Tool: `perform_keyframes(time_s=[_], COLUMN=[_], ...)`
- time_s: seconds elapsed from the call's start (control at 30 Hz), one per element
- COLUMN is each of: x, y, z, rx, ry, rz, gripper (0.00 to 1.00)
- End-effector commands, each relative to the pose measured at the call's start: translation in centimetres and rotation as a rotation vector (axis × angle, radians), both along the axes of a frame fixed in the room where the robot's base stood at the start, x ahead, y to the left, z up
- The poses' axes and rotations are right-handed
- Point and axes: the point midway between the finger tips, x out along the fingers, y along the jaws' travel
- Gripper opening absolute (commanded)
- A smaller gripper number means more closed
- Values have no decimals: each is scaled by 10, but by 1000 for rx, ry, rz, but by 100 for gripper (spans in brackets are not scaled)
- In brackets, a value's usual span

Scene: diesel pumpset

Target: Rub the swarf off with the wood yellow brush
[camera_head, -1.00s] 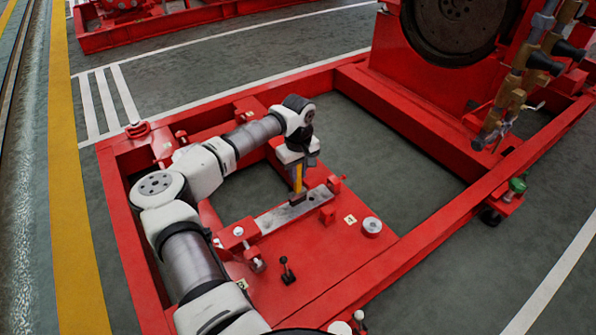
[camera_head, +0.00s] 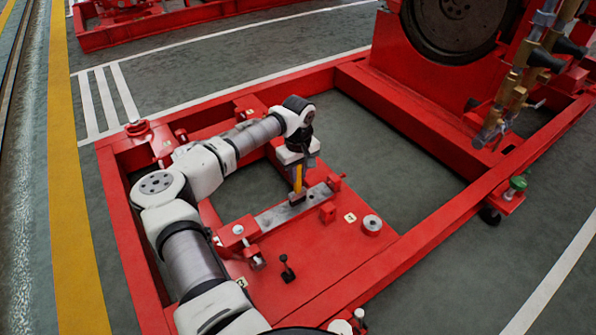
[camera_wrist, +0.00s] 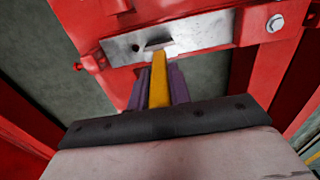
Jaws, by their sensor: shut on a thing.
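My gripper (camera_head: 297,170) is shut on the yellow brush (camera_head: 298,181), which points down with its brown end at the grey metal bar (camera_head: 271,220). The brush end meets the bar in the picture, toward its far right end; I cannot tell contact for sure. In the wrist view the yellow brush (camera_wrist: 159,82) stands between the two purple-grey fingers of my gripper (camera_wrist: 160,85). Its far end overlaps the metal bar (camera_wrist: 195,30). A dark spot and a pale patch show on the bar beside the brush end. I cannot clearly make out the swarf.
Red clamp blocks (camera_head: 238,235) stand at the bar's ends. A black-knobbed lever (camera_head: 287,269) and a round metal piece (camera_head: 372,225) stand on the red plate (camera_head: 310,262). Red frame rails (camera_head: 450,222) surround it. A large flywheel (camera_head: 455,30) stands at the back right.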

Motion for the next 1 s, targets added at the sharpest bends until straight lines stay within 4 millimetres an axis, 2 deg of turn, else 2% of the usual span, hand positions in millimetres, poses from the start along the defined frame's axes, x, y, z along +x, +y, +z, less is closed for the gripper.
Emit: perform_keyframes(time_s=[0.43, 1.0], x=[0, -8], y=[0, 13], z=[-10, -7], rx=[0, 0], ry=[0, 0], rz=[0, 1], gripper=[0, 0])
